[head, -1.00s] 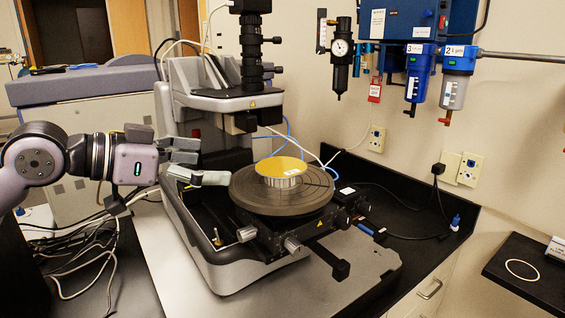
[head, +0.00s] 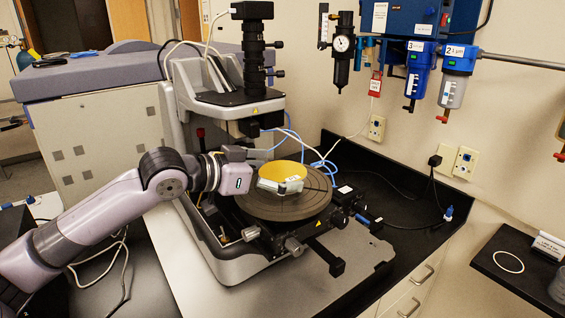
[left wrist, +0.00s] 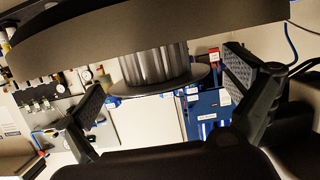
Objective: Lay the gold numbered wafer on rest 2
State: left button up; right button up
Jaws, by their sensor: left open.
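The gold wafer (head: 283,171) lies flat on a short metal pedestal above the round dark stage (head: 250,207) of the profiler. A small white label is near its front edge. My left gripper (head: 285,169) is open, one finger in front of the wafer and pedestal, the other behind. The left wrist view appears upside down: the dark stage is at the top, the ribbed pedestal (left wrist: 155,65) below it, then the thin wafer (left wrist: 190,80) between the spread fingers. I cannot tell whether a finger touches the wafer. No readable "rest 2" mark shows. My right gripper is out of view.
The profiler column (head: 254,60) stands behind the stage. Stage knobs (head: 294,246) project in front.

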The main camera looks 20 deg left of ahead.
pick_arm(q)
jog(key=shift+x, duration=0.75)
jog(key=shift+s+a, duration=0.1)
jog(key=shift+c, duration=0.5)
jog(key=c, duration=0.7)
